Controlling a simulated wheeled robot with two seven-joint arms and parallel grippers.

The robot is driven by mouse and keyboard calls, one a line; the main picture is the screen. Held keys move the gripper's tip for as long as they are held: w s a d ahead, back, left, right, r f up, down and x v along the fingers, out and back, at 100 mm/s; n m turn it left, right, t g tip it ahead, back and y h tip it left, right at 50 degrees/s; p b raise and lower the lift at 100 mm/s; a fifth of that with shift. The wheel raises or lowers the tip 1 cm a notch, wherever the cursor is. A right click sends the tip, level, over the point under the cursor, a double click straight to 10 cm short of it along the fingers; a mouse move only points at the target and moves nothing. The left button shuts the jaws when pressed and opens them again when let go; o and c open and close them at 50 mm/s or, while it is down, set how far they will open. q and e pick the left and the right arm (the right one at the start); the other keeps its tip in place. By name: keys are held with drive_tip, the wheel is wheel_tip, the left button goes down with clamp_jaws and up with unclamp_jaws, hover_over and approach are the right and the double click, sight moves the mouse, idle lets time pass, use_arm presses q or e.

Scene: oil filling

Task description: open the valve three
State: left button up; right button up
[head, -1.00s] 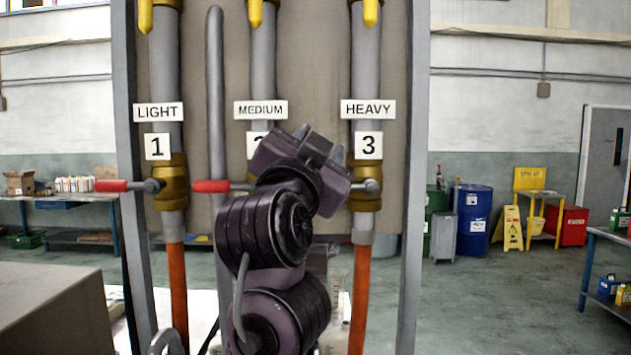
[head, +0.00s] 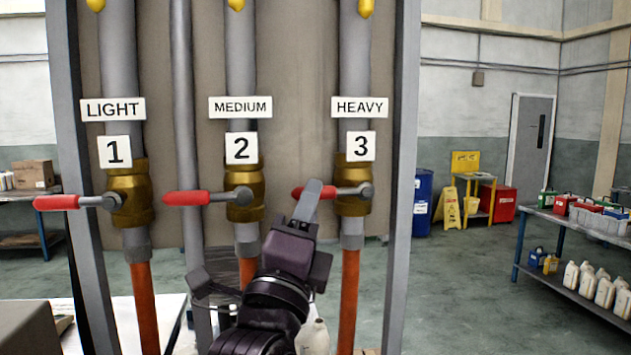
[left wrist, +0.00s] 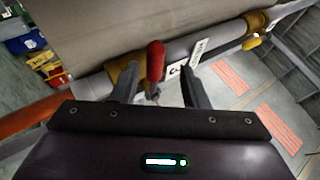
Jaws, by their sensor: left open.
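Valve three (head: 353,188) is a brass body on the right pipe, under the HEAVY label (head: 360,107) and the 3 tag (head: 361,146). Its red handle (head: 330,191) points left, about level. My left gripper (head: 312,193) is open in front of it, and a grey finger covers part of the handle. In the left wrist view, the red handle (left wrist: 155,62) shows between the spread fingers of the gripper (left wrist: 160,88). I cannot tell whether they touch it. My right gripper is not in view.
Valve one (head: 128,195) and valve two (head: 244,191) stand to the left, with red handles also pointing left. Orange hoses, such as the one under valve three (head: 348,290), hang below. A grey frame post (head: 402,180) stands at the right. Open floor lies beyond it.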

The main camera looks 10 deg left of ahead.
sight(333, 192)
use_arm(q)
drive_tip(key=x, duration=0.2)
drive_tip(key=p+x, duration=0.1)
drive_tip(key=shift+w+a, duration=0.25)
drive_tip(key=shift+w, duration=0.45)
drive_tip(key=shift+s+d, duration=0.15)
drive_tip(key=shift+s, duration=0.05)
drive_tip(key=shift+w, duration=0.1)
drive_tip(key=c, duration=0.7)
clamp_jaws()
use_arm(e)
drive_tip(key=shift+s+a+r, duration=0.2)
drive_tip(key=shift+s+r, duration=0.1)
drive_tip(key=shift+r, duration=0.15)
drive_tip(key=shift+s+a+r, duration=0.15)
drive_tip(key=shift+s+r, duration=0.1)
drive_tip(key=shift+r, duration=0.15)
